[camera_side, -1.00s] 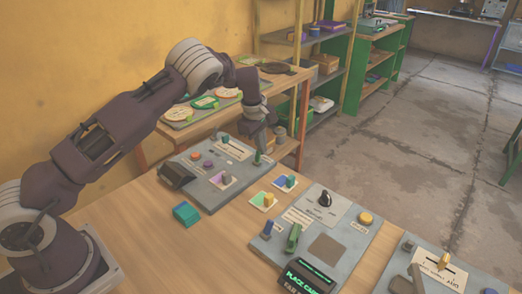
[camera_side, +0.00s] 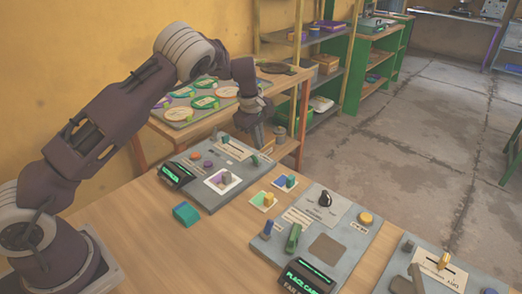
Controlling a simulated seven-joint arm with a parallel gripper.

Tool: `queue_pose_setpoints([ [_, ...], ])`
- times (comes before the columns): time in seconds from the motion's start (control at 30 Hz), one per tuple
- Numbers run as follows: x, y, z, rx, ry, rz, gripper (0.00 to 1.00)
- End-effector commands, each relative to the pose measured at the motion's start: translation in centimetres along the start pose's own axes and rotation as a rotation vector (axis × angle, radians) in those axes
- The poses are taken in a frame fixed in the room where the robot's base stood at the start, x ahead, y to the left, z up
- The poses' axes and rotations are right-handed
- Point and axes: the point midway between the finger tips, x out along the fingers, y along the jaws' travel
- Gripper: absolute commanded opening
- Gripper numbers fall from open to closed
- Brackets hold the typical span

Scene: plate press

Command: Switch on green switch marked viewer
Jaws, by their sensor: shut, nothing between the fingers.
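The back control panel (camera_side: 205,195) lies on the wooden table, with its small display (camera_side: 177,174) lit green. My gripper (camera_side: 258,143) is shut and empty at the far right corner of this panel, where a small green switch stood in the earlier frame. I cannot read a viewer label. Another green lever (camera_side: 294,237) stands upright on the middle panel (camera_side: 350,240), beside a blue knob (camera_side: 267,229).
A teal block (camera_side: 186,214) and small coloured cards with blocks (camera_side: 264,201) lie between the panels. A third panel (camera_side: 460,280) is at the front right. A rear bench (camera_side: 160,135) holds several round plates. Shelves stand behind it.

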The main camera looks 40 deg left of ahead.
Motion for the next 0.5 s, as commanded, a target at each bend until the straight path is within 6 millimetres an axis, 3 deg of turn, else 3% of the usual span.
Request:
queue_pose_setpoints([
  [0.5, -4.1, 1.6, 0.0, 0.0, 0.0, 0.001, 0.0],
])
